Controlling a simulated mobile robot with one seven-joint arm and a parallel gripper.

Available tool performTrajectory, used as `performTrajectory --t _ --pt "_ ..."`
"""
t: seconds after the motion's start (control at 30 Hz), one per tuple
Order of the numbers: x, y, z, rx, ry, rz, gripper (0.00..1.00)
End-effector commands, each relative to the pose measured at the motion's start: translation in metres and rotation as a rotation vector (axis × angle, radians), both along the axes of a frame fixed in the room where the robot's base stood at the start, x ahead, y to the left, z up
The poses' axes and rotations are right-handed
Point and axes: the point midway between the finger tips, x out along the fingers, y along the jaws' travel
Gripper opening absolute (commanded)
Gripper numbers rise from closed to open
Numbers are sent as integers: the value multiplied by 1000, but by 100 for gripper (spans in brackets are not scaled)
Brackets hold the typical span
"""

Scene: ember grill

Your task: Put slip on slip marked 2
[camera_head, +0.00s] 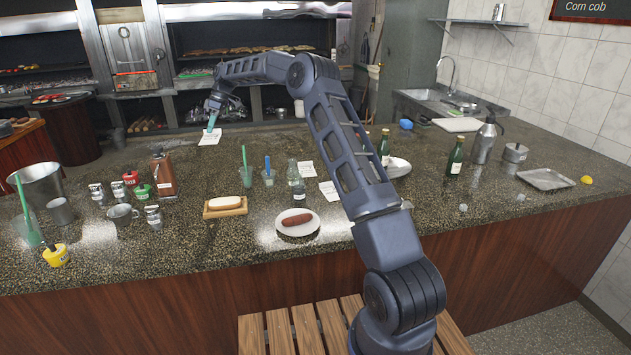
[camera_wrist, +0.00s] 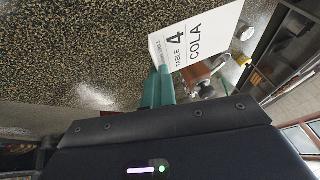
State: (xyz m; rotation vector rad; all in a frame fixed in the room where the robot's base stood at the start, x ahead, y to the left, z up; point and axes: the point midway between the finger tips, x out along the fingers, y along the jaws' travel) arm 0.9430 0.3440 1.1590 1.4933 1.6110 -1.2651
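My gripper (camera_head: 210,128) is over the back left of the counter, with its teal fingers pointing down and close together. A white paper slip (camera_head: 209,138) is at the fingertips. In the wrist view the fingers (camera_wrist: 158,72) pinch one edge of this slip (camera_wrist: 196,36), which reads "TABLE 4" and "COLA". Two other white slips lie on the counter near the middle, one (camera_head: 307,169) behind the other (camera_head: 329,191). Their print is too small to read, so I cannot tell which is marked 2.
A clear bottle (camera_head: 298,187), a cup with a blue stick (camera_head: 268,177) and a cup with a green straw (camera_head: 246,175) stand by the slips. A sausage plate (camera_head: 297,232) and a bread board (camera_head: 226,212) are in front. The left counter holds shakers and a brown bottle (camera_head: 163,174).

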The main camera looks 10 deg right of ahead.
Motion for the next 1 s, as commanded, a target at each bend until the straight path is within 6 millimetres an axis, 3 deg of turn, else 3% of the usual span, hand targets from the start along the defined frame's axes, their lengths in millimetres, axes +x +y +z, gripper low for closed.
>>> performTrajectory --t 0.47,0.77,1.0 --pt "-15 -161 22 -23 -4 -409 0" --pt "-49 -267 25 -28 -2 -701 0" --pt "-92 -350 22 -27 -1 -946 0"
